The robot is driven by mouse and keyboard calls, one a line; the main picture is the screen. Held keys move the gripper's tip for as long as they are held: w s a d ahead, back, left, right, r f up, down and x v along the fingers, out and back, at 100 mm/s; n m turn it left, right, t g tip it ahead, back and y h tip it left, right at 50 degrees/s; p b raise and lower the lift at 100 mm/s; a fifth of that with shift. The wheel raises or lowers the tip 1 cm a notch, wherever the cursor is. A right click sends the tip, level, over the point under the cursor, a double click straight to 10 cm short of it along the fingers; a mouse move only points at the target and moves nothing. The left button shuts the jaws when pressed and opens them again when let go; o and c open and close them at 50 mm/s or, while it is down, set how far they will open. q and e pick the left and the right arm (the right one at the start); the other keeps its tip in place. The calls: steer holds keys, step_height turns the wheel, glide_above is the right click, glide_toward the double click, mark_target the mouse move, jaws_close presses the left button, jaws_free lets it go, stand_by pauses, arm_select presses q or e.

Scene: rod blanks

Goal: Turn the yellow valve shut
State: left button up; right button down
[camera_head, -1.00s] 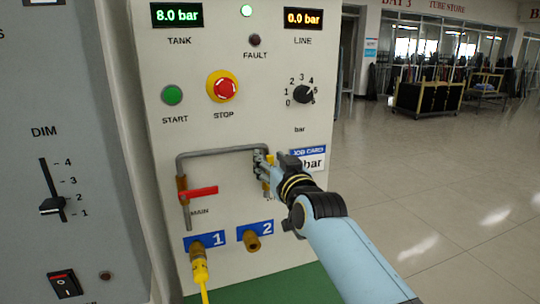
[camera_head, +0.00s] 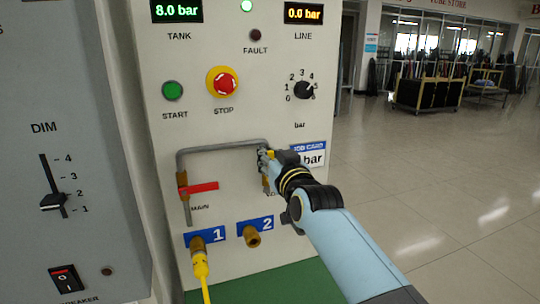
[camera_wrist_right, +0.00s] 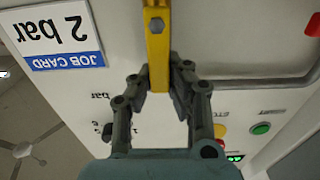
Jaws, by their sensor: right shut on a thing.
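The yellow valve's handle (camera_head: 270,154) is on the right leg of the grey pipe, mostly hidden behind my right gripper (camera_head: 265,160) in the head view. The wrist view shows the flat yellow handle (camera_wrist_right: 158,45) with a bolt on it, running up and down in the picture. There the fingers of the right gripper (camera_wrist_right: 163,82) are on both sides of its end, shut on it. The exact angle of the handle to the pipe is hard to tell. My left gripper is not in view.
A red MAIN valve handle (camera_head: 200,188) lies level on the left leg of the pipe (camera_head: 215,147). The yellow hose (camera_head: 201,268) is on outlet 1; outlet 2 (camera_head: 252,240) is bare. The red STOP button (camera_head: 224,83) is above. Open floor lies right.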

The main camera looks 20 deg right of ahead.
steer(key=shift+d, duration=0.1)
steer(key=d+f+m+b, duration=0.3)
steer(key=d+f+m, duration=0.2)
steer(key=m, duration=1.3)
steer(key=shift+d+f, duration=0.2)
steer(key=shift+f, duration=0.2)
stand_by(0.4)
steer(key=c, duration=1.2)
jaws_free()
steer(key=shift+c, duration=0.2)
